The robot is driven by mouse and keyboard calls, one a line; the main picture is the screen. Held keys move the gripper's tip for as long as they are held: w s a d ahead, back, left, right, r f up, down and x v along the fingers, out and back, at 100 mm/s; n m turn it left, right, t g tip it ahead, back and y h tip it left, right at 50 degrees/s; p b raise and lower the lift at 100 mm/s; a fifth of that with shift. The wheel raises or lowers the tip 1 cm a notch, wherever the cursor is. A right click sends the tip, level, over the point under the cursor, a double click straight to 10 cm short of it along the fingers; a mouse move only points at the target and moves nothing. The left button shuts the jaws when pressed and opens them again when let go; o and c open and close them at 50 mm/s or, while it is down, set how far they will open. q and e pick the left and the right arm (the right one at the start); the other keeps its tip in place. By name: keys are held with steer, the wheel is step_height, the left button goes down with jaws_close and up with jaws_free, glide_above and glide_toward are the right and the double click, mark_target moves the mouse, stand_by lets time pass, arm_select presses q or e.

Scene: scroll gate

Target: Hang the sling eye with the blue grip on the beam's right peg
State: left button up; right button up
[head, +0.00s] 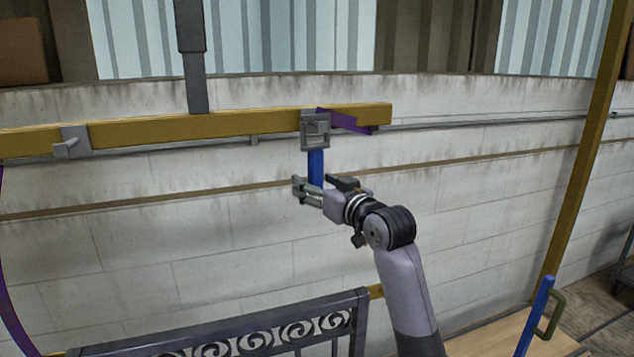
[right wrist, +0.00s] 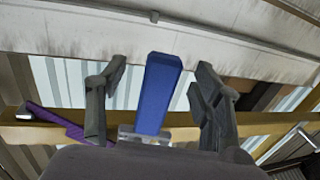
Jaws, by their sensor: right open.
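The yellow beam (head: 230,124) spans the head view, with its left peg (head: 66,148) bare. The grey square sling eye (head: 304,133) is at the beam's right peg (head: 318,128); the peg shows inside its opening, and the eye appears to be around it. The blue grip (head: 316,163) hangs straight down below the eye. My right gripper (head: 314,190) is open at the grip's lower end. In the right wrist view the blue grip (right wrist: 159,92) stands between the spread fingers, with gaps on both sides. My left gripper is not in view.
A purple sling strap (head: 343,121) crosses the beam right of the eye. A dark post (head: 194,60) rises from the beam. A scrollwork gate (head: 245,335) stands below. A yellow upright (head: 588,150) and a blue bar with a green handle (head: 537,313) stand at right.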

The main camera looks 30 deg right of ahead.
step_height(320, 180, down, 9)
steer(key=b, duration=0.5)
stand_by(0.7)
steer(key=shift+s, duration=0.1)
steer(key=s+a+p, duration=0.1)
steer(key=s+a, duration=0.1)
steer(key=s, duration=0.8)
steer(key=shift+s+a+p, duration=0.3)
steer(key=shift+p, duration=0.1)
stand_by(1.5)
